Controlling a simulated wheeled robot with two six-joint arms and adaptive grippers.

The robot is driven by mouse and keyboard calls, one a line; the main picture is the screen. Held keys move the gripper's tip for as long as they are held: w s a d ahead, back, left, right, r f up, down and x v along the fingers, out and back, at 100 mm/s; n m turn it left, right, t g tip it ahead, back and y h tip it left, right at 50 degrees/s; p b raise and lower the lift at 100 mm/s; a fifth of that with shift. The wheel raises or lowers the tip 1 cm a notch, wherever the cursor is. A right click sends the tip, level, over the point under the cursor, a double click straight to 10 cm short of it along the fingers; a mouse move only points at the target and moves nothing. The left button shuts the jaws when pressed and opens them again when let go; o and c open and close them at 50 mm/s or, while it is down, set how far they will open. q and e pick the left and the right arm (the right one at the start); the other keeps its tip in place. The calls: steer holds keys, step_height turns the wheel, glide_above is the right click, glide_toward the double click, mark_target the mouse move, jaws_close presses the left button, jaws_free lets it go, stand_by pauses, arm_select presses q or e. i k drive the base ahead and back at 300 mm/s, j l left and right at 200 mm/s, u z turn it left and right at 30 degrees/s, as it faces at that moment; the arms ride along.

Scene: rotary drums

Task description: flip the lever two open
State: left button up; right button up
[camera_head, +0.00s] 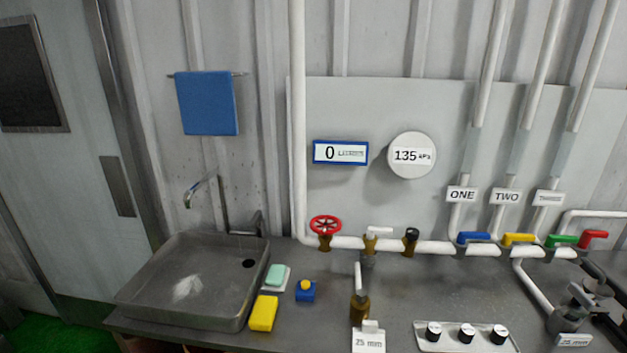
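The lever under the TWO sign (506,197) is yellow (519,239). It sits on the white horizontal pipe at the right and its handle lies roughly level, along the pipe. A blue lever (474,238) under the ONE sign (461,194) is to its left. A green lever (562,241) is to its right, below a third sign (548,198) too small to read surely. Neither of my grippers shows in the head view.
A red lever (593,238) is right of the green one. A red wheel valve (325,226) and brass taps stand left on the pipe. A knob panel (467,336) lies on the counter in front. A sink (190,283), yellow sponge (263,313) and dark valve fittings (581,300) stand around.

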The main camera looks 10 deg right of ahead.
mark_target(507, 238)
steer(key=z, duration=1.6)
steer(key=i+l, duration=0.15)
steer(key=l, duration=0.2)
steer(key=i+l, duration=0.15)
steer(key=l, duration=0.25)
steer(key=i+l, duration=0.2)
steer(key=l, duration=0.15)
steer(key=i+l, duration=0.15)
steer(key=l, duration=0.2)
steer(key=i+l, duration=0.15)
steer(key=l, duration=0.25)
steer(key=i+l, duration=0.15)
steer(key=l, duration=0.2)
steer(key=i+l+u, duration=0.1)
steer(key=l, duration=0.3)
steer(key=i+l, duration=0.2)
steer(key=l, duration=0.15)
